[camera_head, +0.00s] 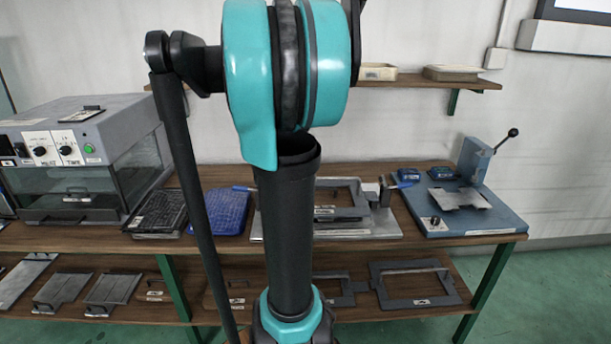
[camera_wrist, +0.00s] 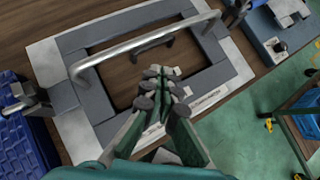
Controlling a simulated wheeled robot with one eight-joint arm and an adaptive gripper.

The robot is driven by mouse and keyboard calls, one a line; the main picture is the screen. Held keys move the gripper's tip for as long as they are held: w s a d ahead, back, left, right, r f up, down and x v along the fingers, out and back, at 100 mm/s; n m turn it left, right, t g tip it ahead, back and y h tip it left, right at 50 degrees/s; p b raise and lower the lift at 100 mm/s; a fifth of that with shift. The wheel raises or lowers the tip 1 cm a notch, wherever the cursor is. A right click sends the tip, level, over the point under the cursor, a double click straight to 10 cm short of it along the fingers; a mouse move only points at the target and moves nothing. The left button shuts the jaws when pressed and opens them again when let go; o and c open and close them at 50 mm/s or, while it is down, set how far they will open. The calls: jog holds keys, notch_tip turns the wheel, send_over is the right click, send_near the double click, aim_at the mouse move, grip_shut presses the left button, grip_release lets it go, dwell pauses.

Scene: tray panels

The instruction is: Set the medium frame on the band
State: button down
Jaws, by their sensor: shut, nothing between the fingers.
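A dark grey rectangular frame (camera_head: 345,213) lies on a pale flat metal band (camera_head: 385,231) on the bench top, partly hidden by my arm. In the wrist view the frame (camera_wrist: 87,101) lies flat on the pale band (camera_wrist: 76,137), which shows around its outside; wood shows through the opening. A silver bar arches above the frame. My gripper (camera_wrist: 163,85) is shut and empty, over the frame's near side and opening, with no grip on the frame. It is hidden in the head view. The frame's label is too small to read, so I cannot tell its size name.
A blue press (camera_head: 455,205) stands to the right. A blue ribbed tray (camera_head: 219,211) and a dark tray (camera_head: 160,208) lie to the left, beside a glass-fronted machine (camera_head: 85,160). Other frames, including a large one (camera_head: 457,290), lie on the lower shelf.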

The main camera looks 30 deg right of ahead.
jog(key=w+d+f, duration=0.2)
jog(key=d, duration=0.4)
jog(key=shift+w+f, duration=0.15)
jog(key=shift+f, duration=0.15)
jog(key=shift+d, duration=0.1)
jog(key=shift+w+d, duration=0.3)
jog(key=shift+d, duration=0.55)
jog(key=shift+a, duration=0.1)
